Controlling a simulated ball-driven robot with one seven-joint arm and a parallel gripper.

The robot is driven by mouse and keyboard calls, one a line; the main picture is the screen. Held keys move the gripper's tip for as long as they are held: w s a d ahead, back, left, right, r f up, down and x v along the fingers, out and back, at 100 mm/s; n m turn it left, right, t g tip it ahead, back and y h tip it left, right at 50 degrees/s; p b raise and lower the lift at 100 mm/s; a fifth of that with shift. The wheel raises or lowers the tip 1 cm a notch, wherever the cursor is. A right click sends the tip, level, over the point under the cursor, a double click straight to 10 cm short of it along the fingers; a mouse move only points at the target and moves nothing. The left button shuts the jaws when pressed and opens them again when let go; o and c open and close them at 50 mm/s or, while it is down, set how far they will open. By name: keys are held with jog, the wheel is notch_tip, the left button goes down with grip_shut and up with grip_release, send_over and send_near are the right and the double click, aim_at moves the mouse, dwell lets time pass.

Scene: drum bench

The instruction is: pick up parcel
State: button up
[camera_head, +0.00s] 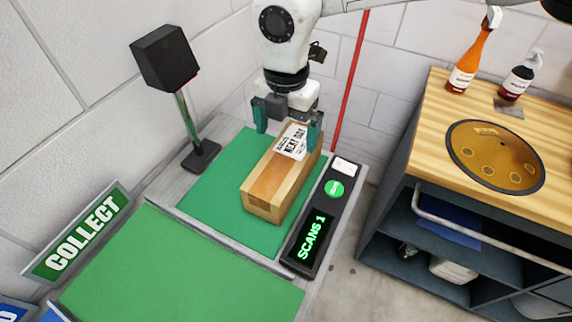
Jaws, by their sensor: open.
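The parcel (268,189) is a brown cardboard box with a tape strip and a white "NEXT DAY" label on top. It lies on a green mat (212,190) on the bench. My gripper (290,137) is at the parcel's far end, pointing down. Its teal fingers are apart, one near the parcel's left side and one at its right side. I cannot tell whether either finger touches the box. The parcel's far end is partly hidden by the gripper.
A dark panel (299,258) reading "SCANS 1" with a green button (334,189) lies right of the parcel. A black box on a stand (164,58) rises at left. A "COLLECT" sign (80,234) borders the empty front green mat (170,275). A wooden-topped counter (410,155) stands right.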

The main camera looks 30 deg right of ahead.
aim_at(285, 157)
notch_tip(285, 157, down, 8)
jog(key=shift+w+r+p, duration=0.15)
jog(key=shift+r+p, duration=0.05)
jog(key=shift+p, duration=0.65)
jog(key=shift+c, duration=0.3)
jog(key=c, duration=1.2)
jog(key=shift+r, duration=0.1)
jog(key=shift+r, duration=0.1)
